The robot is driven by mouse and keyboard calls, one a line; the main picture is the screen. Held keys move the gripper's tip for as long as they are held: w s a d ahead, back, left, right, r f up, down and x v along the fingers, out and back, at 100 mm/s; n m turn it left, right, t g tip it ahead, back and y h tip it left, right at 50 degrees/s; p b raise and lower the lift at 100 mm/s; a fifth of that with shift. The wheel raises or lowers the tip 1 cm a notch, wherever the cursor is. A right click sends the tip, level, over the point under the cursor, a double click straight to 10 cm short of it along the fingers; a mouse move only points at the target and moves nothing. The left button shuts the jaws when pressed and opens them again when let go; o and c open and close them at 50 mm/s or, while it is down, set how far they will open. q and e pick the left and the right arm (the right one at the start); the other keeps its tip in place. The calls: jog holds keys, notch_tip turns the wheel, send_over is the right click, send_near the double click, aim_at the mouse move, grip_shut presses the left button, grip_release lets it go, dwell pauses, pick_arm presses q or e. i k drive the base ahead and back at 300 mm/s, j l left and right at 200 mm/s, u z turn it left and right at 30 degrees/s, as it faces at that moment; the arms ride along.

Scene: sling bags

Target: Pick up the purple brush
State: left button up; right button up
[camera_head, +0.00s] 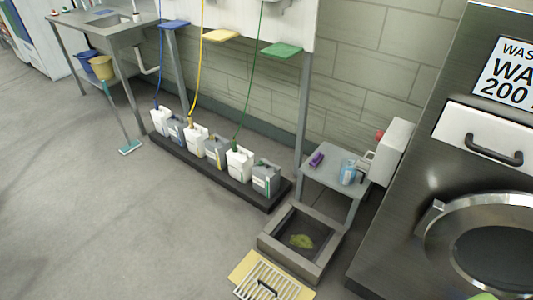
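A small purple object (317,159), which looks like the purple brush, lies on the top of a small grey table (325,176) right of the middle in the head view. It is too small to make out bristles or handle. It lies near the table's left side, to the left of a clear and blue container (348,174), with a gap between them. Neither of my grippers shows in the view.
A large steel washing machine (418,190) stands right of the table. A square floor basin (272,240) with a yellow-green thing (301,241) sits in front, beside a grate (262,282). Several jugs (215,150) line a low dark platform.

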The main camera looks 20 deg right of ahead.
aim_at(316, 160)
jog(key=i+j+u, duration=0.8)
jog(key=i+u, duration=0.2)
jog(key=i, duration=0.2)
jog(key=i+l+z, duration=0.1)
jog(key=i+z, duration=0.8)
jog(key=i+j+z, duration=0.25)
jog(key=z, duration=0.2)
jog(key=i, duration=0.05)
